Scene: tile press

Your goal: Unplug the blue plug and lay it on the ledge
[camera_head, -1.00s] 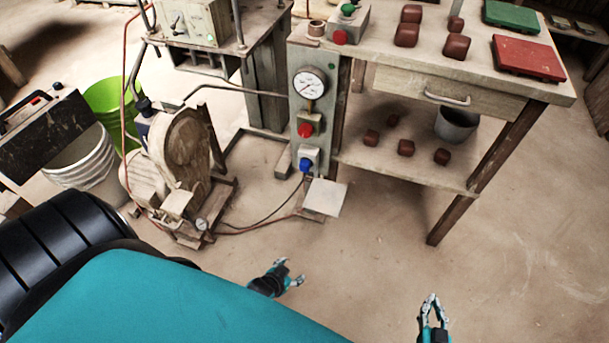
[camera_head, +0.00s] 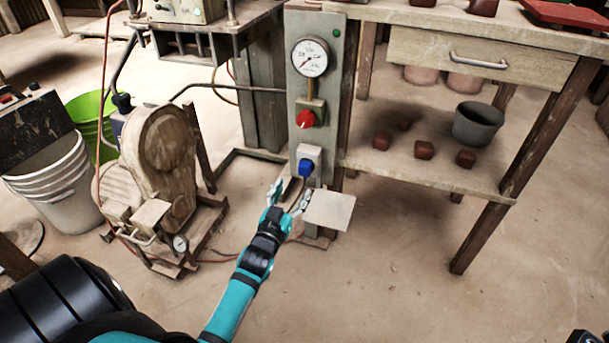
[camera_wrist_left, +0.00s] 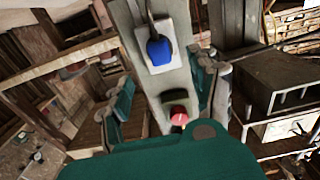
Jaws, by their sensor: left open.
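The blue plug (camera_head: 305,168) sits in a pale socket box (camera_head: 311,153) low on the grey upright panel. It also shows in the left wrist view (camera_wrist_left: 158,50), with a dark cord at it. The ledge (camera_head: 329,210) looks to be the small, pale square plate below and right of the plug, and it is bare. My left gripper (camera_head: 291,190) is open and empty, just below and left of the plug, apart from it. Its spread fingers also show in the left wrist view (camera_wrist_left: 163,88). At the bottom right corner only a dark bit of my right arm or gripper shows.
Above the plug are a red knob (camera_head: 306,119) and a pressure gauge (camera_head: 310,58). A wooden wheel machine (camera_head: 167,145) with hoses stands left. A workbench (camera_head: 420,175) with a shelf holding several brown blocks and a grey pot (camera_head: 478,124) stands right. The front floor is clear.

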